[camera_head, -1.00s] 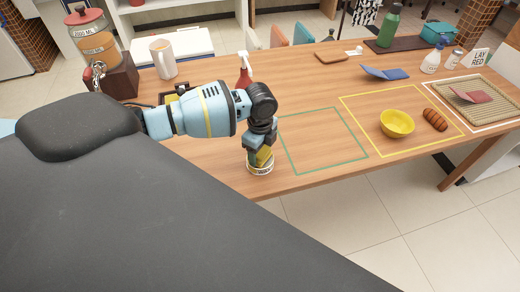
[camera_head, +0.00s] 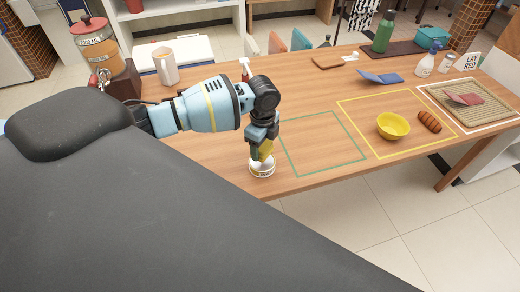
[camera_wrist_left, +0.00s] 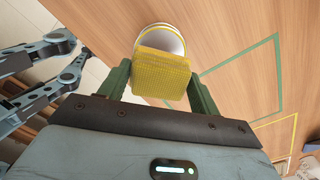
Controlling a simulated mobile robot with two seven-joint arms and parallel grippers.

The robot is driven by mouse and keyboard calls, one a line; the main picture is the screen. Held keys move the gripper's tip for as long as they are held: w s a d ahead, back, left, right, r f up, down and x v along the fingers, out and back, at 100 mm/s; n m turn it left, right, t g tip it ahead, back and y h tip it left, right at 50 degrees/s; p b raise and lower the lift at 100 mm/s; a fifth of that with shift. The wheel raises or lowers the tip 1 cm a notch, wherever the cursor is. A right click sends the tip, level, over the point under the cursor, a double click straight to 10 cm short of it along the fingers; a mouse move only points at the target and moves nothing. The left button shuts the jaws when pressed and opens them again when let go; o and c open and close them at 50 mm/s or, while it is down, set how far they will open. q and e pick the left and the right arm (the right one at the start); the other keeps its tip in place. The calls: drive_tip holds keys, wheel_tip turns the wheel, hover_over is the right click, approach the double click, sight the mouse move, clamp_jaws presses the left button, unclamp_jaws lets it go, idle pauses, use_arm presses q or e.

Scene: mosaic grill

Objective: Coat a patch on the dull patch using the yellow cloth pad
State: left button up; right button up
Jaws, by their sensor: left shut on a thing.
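My left gripper (camera_head: 259,143) is shut on the yellow cloth pad (camera_head: 264,151), pointing down near the table's front edge. The pad is just above a round white tin with a yellow band (camera_head: 262,170). In the left wrist view the pad (camera_wrist_left: 161,75) is a textured yellow block between the green fingers. The tin (camera_wrist_left: 160,27) is open, with a white inside, and the pad hides part of it. Whether pad and tin touch is hard to tell. I cannot make out a dull patch; a green outline (camera_head: 289,158) marks bare wood to the right. My right gripper is not in view.
A yellow outline (camera_head: 418,148) holds a yellow bowl (camera_head: 393,126) and a brown ridged roll (camera_head: 429,121). A woven mat (camera_head: 481,104) with a red cloth (camera_head: 464,98) lies at the right. The green-outlined area is clear.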

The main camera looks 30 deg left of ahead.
sight(264, 146)
use_arm(q)
drive_tip(key=shift+r, duration=1.5)
drive_tip(key=shift+s+d+r+n, duration=0.15)
drive_tip(key=shift+d+r+n, duration=0.1)
drive_tip(key=shift+d+n, duration=0.05)
drive_tip(key=s+d+r+n, duration=0.7)
drive_tip(key=s+r+n, duration=0.3)
drive_tip(key=n, duration=0.7)
drive_tip(key=shift+s+d+r, duration=0.15)
drive_tip(key=shift+d+r, duration=0.1)
drive_tip(key=shift+d, duration=0.15)
